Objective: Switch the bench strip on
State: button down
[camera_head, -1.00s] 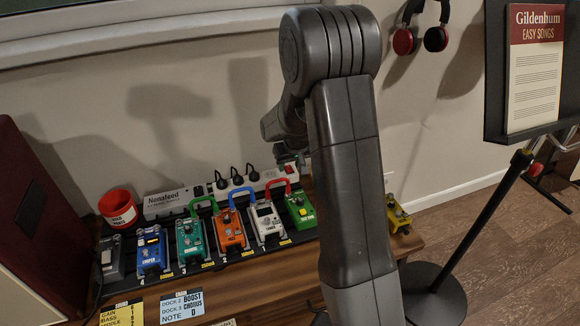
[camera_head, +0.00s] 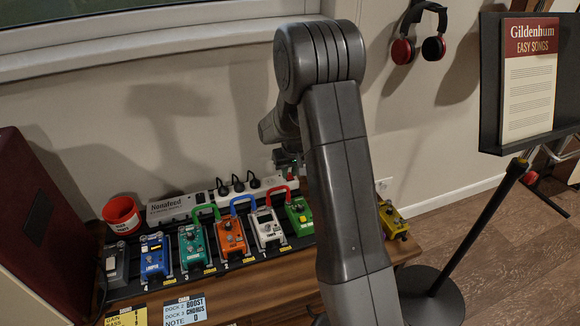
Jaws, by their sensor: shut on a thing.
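The bench strip (camera_head: 206,198) is a long white power strip along the wall behind the pedals, with several black plugs (camera_head: 238,184) in it. Its right end, where a red switch showed earlier, is now covered by my gripper (camera_head: 287,166). My gripper is small and dark in this view and partly hidden by my own arm. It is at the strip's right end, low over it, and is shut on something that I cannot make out. Whether the fingers touch the switch, and which way the switch is set, cannot be seen.
Several coloured pedals, such as the blue one (camera_head: 156,254) and the green one (camera_head: 299,214), stand on a dark board in front of the strip, joined by arched cables. A red cup (camera_head: 122,215) stands left. A yellow pedal (camera_head: 392,219) and a music stand (camera_head: 515,85) are right.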

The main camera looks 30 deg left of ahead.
aim_at(290, 177)
jog(key=p, duration=0.1)
jog(key=g+h+p, duration=0.1)
jog(key=p, duration=0.1)
jog(key=shift+w+a+r, duration=0.15)
jog(key=shift+a+r, duration=0.1)
jog(key=shift+r, duration=0.05)
jog(key=shift+f+h+p, duration=0.2)
jog(key=shift+h+p, duration=0.15)
jog(key=shift+h, duration=0.05)
jog(key=c, duration=1.3)
grip_release()
jog(key=r, duration=0.4)
jog(key=r+p, duration=0.1)
jog(key=r, duration=0.8)
jog(key=shift+s+d+r, duration=0.25)
jog(key=shift+d+r, duration=0.05)
jog(key=shift+r, duration=0.05)
